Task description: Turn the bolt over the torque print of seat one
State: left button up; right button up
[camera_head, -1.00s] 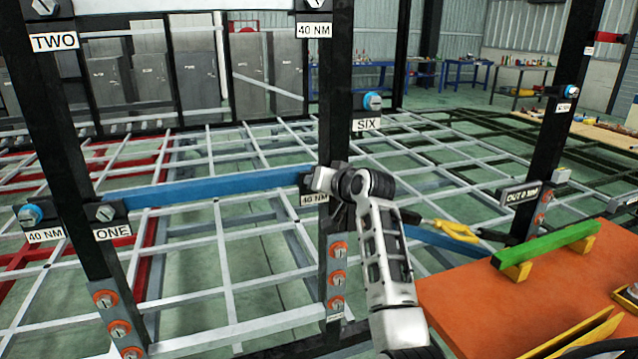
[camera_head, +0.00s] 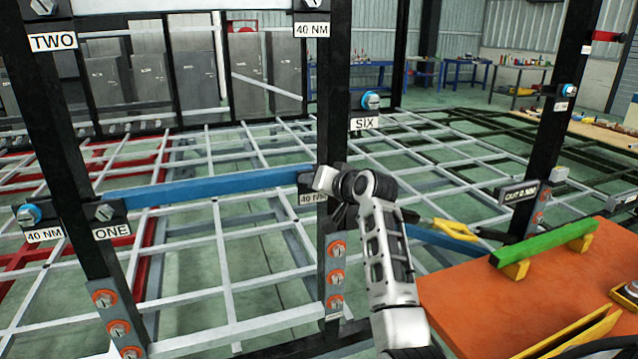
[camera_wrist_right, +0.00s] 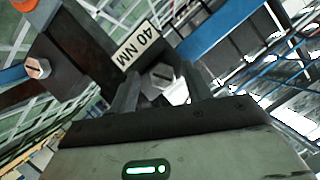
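Seat one has a blue beam (camera_head: 215,188) between two dark posts. My left gripper is out of view.
Below the print, orange-ringed bolts (camera_head: 336,277) run down the middle post. An orange table (camera_head: 470,305) with a green bar (camera_head: 545,242) stands at right. Another slotted bolt (camera_wrist_right: 38,68) shows in the wrist view.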

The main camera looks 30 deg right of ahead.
jog(key=shift+r, duration=0.1)
jog(key=b+v, duration=0.1)
jog(key=v, duration=1.5)
jog(key=shift+b, duration=0.35)
jog(key=s+a+f+n+g, duration=0.15)
jog(key=a+f, duration=0.25)
jog(key=f, duration=0.7)
jog(key=a+f+n+g, duration=0.1)
jog(key=a+f+n, duration=0.3)
jog(key=f, duration=0.6)
jog(key=s+a+f+n+g+y, duration=0.1)
jog(key=s+a+f+n+y, duration=0.2)
jog(key=s+a+f, duration=1.2)
jog(key=shift+s+a+f+n, duration=0.45)
jog(key=shift+s+f, duration=0.2)
jog(key=shift+s, duration=0.55)
jog(key=shift+d+g, duration=0.1)
jog(key=shift+g, duration=0.15)
